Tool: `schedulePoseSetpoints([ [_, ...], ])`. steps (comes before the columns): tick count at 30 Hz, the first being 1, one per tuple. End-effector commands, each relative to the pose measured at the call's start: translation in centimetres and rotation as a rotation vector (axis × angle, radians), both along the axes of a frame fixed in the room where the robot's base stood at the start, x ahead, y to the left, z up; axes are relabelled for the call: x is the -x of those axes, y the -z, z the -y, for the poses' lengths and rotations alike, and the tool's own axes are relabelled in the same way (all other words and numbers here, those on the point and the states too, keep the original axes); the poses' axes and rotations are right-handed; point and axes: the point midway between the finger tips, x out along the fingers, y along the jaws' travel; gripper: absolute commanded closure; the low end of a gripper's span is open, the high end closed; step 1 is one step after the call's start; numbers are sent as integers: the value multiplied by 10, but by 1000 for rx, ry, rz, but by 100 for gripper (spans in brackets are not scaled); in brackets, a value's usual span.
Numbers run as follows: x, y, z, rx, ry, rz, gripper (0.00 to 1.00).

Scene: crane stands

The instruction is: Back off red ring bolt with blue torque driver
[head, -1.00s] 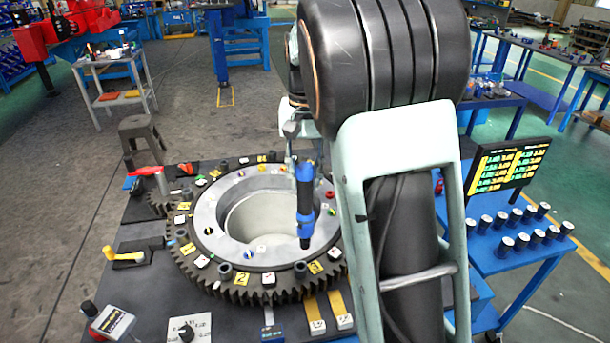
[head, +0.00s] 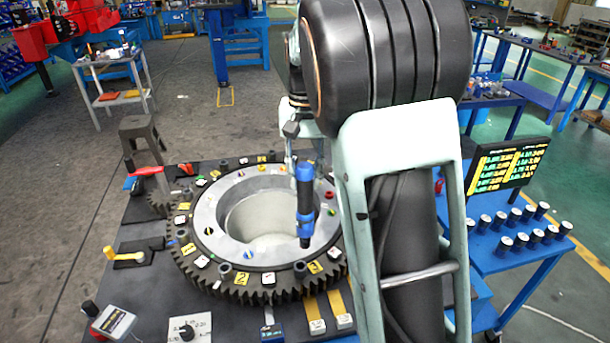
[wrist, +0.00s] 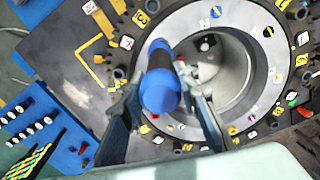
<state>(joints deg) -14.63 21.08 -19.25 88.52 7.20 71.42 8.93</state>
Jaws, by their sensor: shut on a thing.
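The blue torque driver (head: 305,205) has a dark tip and is held close to upright, tip down, at the front right of the ring's bore in the head view. In the wrist view its blue handle (wrist: 160,85) is between the fingers of my gripper (wrist: 160,75), which is shut on it. A red bolt (head: 329,195) shows on the right of the pale ring (head: 205,232), to the right of the driver and apart from it. I cannot tell whether the driver's tip touches the ring. My arm hides most of the gripper in the head view.
A dark toothed gear (head: 225,292) with numbered tags surrounds the ring. A yellow-handled tool (head: 122,256), a dial box (head: 190,329) and a grey box (head: 113,322) lie on the bench. A blue table (head: 480,262) with several cylinders and a display (head: 508,165) stands right.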

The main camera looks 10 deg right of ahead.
Motion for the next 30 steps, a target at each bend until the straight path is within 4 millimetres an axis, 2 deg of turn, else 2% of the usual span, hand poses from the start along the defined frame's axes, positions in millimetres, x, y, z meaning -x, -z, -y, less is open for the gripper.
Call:
schedulePoseSetpoints([
  [8,1,1,-1,-2,-1,-6,100],
  [30,0,-46,-1,-2,-1,1,100],
])
